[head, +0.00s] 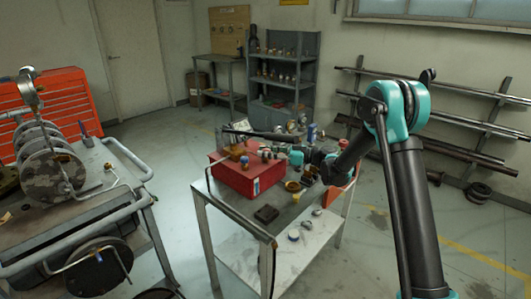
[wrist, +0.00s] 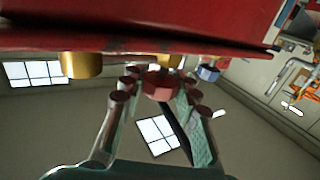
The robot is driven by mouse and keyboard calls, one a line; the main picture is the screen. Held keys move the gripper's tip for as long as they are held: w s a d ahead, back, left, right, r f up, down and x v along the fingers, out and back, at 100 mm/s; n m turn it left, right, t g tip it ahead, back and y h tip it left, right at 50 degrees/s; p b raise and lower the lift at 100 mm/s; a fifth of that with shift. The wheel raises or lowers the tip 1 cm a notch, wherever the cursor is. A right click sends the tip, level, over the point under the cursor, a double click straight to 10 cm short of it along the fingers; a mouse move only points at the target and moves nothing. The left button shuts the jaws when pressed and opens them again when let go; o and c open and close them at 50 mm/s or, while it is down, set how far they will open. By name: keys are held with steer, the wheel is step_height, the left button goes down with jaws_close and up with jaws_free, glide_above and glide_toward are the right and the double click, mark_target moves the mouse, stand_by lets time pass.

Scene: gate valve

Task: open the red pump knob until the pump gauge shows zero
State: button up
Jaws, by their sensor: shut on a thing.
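The red pump box (head: 240,180) stands on the grey cart in the head view; its red underside or side (wrist: 150,22) fills the top of the wrist view. The red knob (wrist: 158,86) sticks out from it, between a gold knob (wrist: 82,65) on the left and a blue knob (wrist: 208,72) on the right. My gripper (wrist: 155,95) is shut on the red knob, a finger on each side. In the head view my gripper (head: 268,156) is at the box's right side, small and partly hidden. I cannot make out the pump gauge's reading.
The grey cart (head: 225,240) holds brass parts (head: 293,187) and a dark block (head: 266,214) right of and before the box. A second cart (head: 100,225) with stacked flanges stands at left. Grey shelves (head: 285,75) and a pipe rack (head: 450,115) are behind. Floor between the carts is clear.

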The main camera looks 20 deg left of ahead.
mark_target(265, 150)
steer(key=n+g+h, duration=0.1)
steer(key=n+g, duration=0.1)
steer(key=g, duration=0.1)
steer(key=n+g+h, duration=0.1)
steer(key=n+g, duration=0.1)
steer(key=g, duration=0.1)
steer(key=shift+w, duration=0.1)
steer(key=shift+n+g+h, duration=1.8)
steer(key=shift+n+g, duration=0.1)
steer(key=shift+g, duration=0.4)
steer(key=shift+n+g+h, duration=0.3)
steer(key=o, duration=1.2)
step_height(265, 150, up, 10)
